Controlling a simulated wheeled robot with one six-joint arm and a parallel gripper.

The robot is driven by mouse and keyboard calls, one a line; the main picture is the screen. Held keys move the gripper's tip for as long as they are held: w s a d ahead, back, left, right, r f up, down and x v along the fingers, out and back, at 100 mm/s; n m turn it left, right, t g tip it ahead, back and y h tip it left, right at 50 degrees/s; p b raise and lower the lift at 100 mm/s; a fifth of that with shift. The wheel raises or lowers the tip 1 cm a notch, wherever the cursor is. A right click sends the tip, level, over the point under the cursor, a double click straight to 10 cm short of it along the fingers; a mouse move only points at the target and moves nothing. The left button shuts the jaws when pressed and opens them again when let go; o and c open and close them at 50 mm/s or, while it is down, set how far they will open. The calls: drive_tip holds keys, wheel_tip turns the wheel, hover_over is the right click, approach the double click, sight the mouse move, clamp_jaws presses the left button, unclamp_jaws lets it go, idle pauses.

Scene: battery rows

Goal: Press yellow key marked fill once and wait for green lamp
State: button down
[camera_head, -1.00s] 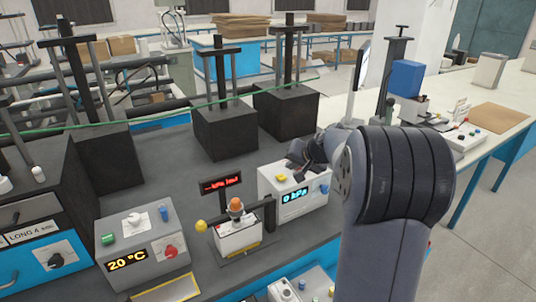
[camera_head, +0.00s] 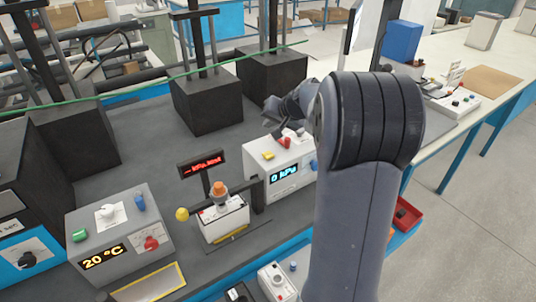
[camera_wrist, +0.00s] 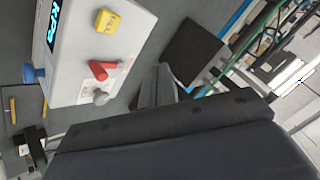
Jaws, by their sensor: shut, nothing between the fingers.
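The yellow key (camera_head: 268,155) is on top of a white box (camera_head: 284,185) whose display reads 0 kPa. In the wrist view the yellow key (camera_wrist: 108,21) shows near the top, with faint marking I cannot read. A red lever (camera_wrist: 102,70) and a grey round-topped part (camera_wrist: 101,97) are on the same face. My gripper (camera_head: 270,115) is shut and empty, behind and above the box, apart from the key. In the wrist view its fingers (camera_wrist: 160,78) point past the box's edge. I see no lit green lamp.
A small white unit with an orange top (camera_head: 220,190) and a red-lettered sign (camera_head: 203,165) stands left of the box. A 20 °C box (camera_head: 125,230) with a green button is further left. Black blocks (camera_head: 207,100) stand behind. The dark bench between is clear.

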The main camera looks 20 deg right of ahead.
drive_tip(key=b, duration=0.5)
hover_over(270, 156)
wheel_tip(270, 156, down, 7)
drive_tip(key=shift+w+d+f, duration=0.1)
drive_tip(key=shift+f, duration=0.1)
drive_tip(key=shift+f+b, duration=0.6)
drive_tip(key=shift+b, duration=0.2)
drive_tip(key=shift+f, duration=0.1)
idle(0.9)
drive_tip(key=shift+f+b, duration=0.35)
drive_tip(key=shift+b, duration=0.25)
drive_tip(key=shift+f+b, duration=0.4)
drive_tip(key=shift+b, duration=0.1)
idle(0.4)
drive_tip(key=shift+r, duration=0.1)
drive_tip(key=shift+r+p, duration=0.45)
drive_tip(key=shift+r, duration=0.3)
